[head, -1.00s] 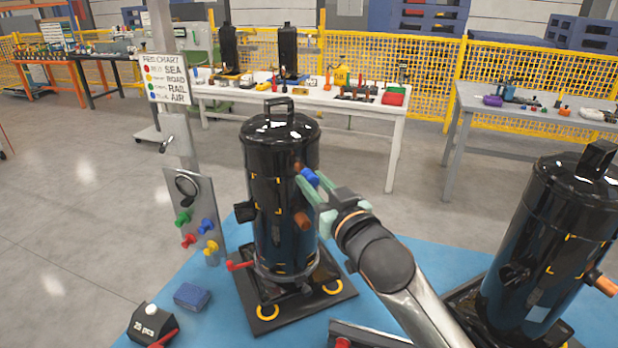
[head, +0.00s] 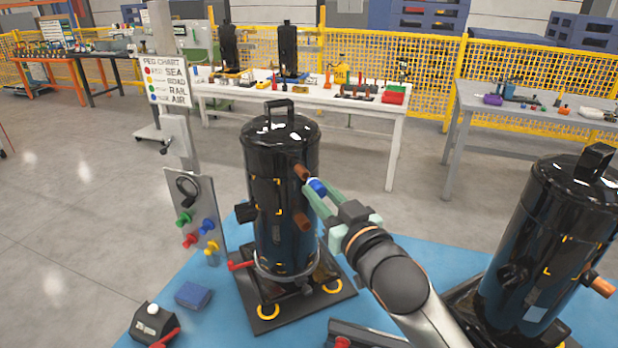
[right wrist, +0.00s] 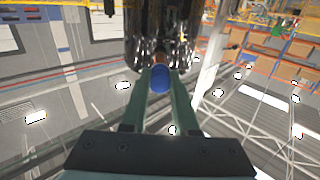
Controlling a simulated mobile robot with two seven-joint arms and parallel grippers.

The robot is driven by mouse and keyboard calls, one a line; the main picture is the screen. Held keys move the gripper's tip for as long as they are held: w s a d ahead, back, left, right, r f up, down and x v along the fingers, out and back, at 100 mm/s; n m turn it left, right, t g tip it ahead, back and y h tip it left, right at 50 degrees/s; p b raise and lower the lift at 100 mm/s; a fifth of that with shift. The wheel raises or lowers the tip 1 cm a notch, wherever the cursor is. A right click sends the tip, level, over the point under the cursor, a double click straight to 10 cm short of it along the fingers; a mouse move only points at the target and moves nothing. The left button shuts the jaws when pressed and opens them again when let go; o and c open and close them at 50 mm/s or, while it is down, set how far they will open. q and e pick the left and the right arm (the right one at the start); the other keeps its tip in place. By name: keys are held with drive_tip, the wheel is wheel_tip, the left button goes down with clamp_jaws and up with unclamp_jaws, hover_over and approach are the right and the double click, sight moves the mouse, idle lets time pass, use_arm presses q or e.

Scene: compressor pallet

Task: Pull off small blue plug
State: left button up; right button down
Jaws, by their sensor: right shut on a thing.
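The black compressor (head: 281,205) stands upright in the middle of the head view. Its upper copper-brown pipe stub (head: 301,171) shows a bare end. My right gripper (head: 314,188) is shut on the small blue plug (head: 318,186), just right of and below that stub. The plug looks off the stub, with a small gap between them. In the right wrist view the blue plug (right wrist: 160,78) sits between the two green fingers, in front of the compressor body. My left gripper is not in view.
A lower copper stub (head: 302,221) sticks out below the held plug. A second black compressor (head: 540,245) stands at the right. A panel with coloured pegs (head: 190,215) stands at the left. A blue block (head: 193,295) and a black box (head: 153,325) lie in front.

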sight(322, 194)
drive_tip(key=shift+p+v, duration=0.45)
drive_tip(key=shift+v, duration=1.05)
